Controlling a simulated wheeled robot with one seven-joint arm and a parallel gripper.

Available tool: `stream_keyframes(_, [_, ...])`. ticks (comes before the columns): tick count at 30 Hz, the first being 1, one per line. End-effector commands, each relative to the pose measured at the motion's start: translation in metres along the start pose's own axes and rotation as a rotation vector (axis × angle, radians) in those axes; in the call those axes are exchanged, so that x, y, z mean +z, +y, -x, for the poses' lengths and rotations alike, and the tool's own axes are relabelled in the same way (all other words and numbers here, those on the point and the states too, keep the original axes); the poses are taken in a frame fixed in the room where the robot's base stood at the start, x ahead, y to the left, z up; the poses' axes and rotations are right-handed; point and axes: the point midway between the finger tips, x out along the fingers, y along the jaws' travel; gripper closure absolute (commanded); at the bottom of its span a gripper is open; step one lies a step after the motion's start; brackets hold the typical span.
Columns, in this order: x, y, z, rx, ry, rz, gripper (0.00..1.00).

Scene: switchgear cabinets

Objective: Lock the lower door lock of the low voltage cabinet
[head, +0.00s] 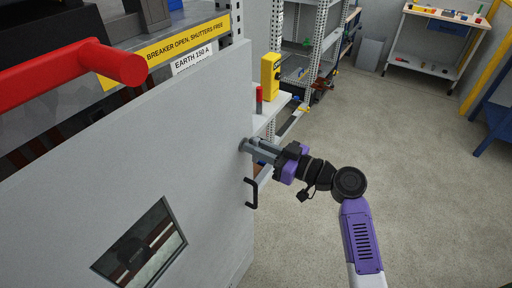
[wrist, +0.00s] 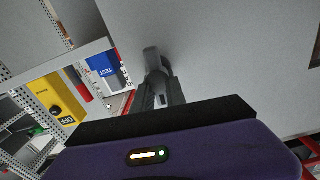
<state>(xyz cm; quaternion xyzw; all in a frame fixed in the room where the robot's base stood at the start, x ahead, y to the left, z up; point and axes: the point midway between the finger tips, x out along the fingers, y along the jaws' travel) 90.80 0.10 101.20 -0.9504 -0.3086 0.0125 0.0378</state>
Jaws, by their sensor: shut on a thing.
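The grey cabinet door (head: 140,150) fills the left of the head view, with a small window low on it. A grey door lock (head: 243,145) sticks out near its right edge, above a black bracket-shaped handle (head: 251,193). My gripper (head: 256,147) reaches in from the right and is shut on this lock. In the wrist view the lock (wrist: 152,58) stands out from the grey door (wrist: 220,50), between the tips of my gripper (wrist: 160,82). The fingers hide part of the lock, and its exact turn is hard to tell.
A red bar (head: 75,68) crosses the upper left, near a yellow breaker label (head: 175,42). A yellow box (head: 270,75) and a red-topped item stand on a shelf behind the door edge. A workbench (head: 440,45) is at the back.

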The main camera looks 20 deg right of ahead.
Motion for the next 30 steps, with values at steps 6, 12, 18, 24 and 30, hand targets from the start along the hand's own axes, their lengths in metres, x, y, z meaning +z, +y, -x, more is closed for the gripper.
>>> stream_keyframes(6, [0.0010,0.0016,-0.0006,-0.001,0.001,-0.153,1.00])
stream_keyframes(12, [0.0007,0.0042,-0.0004,-0.001,0.002,-0.342,1.00])
stream_keyframes(18, [0.0010,0.0061,-0.0003,-0.001,0.001,-0.532,1.00])
stream_keyframes(24, [0.0017,0.0079,-0.0003,-0.001,0.001,-0.723,1.00])
stream_keyframes(30, [0.0031,0.0096,-0.0002,0.000,0.000,-0.914,1.00])
